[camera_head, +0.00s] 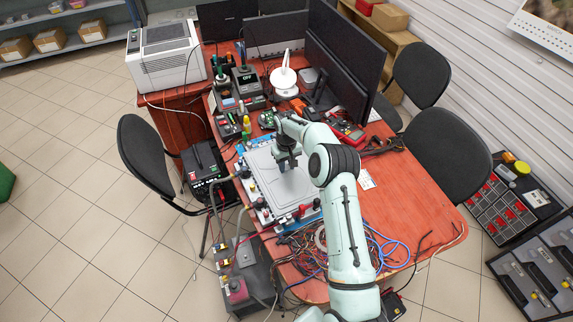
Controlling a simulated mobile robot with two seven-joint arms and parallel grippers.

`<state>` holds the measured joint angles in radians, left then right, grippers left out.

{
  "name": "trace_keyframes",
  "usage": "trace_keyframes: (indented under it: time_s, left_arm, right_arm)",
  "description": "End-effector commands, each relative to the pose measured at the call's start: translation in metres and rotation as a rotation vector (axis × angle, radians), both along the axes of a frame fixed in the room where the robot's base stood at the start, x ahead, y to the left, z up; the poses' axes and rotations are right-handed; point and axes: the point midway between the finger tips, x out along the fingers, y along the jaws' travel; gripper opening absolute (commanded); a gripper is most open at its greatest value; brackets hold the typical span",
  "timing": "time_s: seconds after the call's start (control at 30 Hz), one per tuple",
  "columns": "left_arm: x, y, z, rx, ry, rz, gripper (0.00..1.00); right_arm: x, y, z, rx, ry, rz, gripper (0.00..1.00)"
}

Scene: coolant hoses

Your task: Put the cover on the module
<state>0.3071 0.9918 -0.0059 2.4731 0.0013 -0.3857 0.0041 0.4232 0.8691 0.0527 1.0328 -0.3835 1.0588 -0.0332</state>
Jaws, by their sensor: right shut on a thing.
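The cover (262,172) is a flat light-grey panel lying over the module (300,207) on the wooden table. Bits of the module, with blue, red and black fittings, show along the panel's edges. My right gripper (287,163) reaches down over the panel from the right and is shut on the cover near its middle. The fingertips are small and partly hidden by the gripper body. I cannot tell whether the cover is fully seated or slightly above the module. My left gripper is out of view.
Tangled wires (300,250) lie at the table's front. Electronic tools (245,80) and dark monitors (340,62) crowd the back. Black chairs (150,160) flank the table. A box with hoses (245,272) stands at the left front. The table's right front is mostly clear.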

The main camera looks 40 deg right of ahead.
Motion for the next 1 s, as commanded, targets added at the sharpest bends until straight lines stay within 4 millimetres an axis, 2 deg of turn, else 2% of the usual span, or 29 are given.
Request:
trace_keyframes:
  time_s: [0.43,0.47,0.53,0.57,0.77,0.8,1.0]
  left_arm:
    - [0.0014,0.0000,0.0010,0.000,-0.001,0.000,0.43]
    - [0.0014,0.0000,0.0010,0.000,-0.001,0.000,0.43]
    - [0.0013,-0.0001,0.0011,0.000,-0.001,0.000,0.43]
    - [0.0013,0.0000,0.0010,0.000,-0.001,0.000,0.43]
    - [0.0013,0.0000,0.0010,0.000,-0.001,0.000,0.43]
    - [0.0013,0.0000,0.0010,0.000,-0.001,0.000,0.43]
    - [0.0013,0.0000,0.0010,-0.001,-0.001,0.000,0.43]
  right_arm:
    - [0.0002,0.0001,-0.0002,0.000,-0.001,0.000,0.00]
    - [0.0002,0.0001,-0.0002,0.000,-0.001,0.000,0.32]
    - [0.0002,0.0001,-0.0002,0.000,-0.001,0.000,0.55]
    - [0.0002,0.0001,-0.0002,0.000,-0.001,0.000,0.58]
    - [0.0001,0.0001,-0.0004,0.000,0.000,0.000,0.58]
    - [-0.0003,0.0002,-0.0010,0.000,0.001,0.000,0.71]
    - [-0.0002,0.0001,-0.0009,0.000,0.001,0.000,0.71]
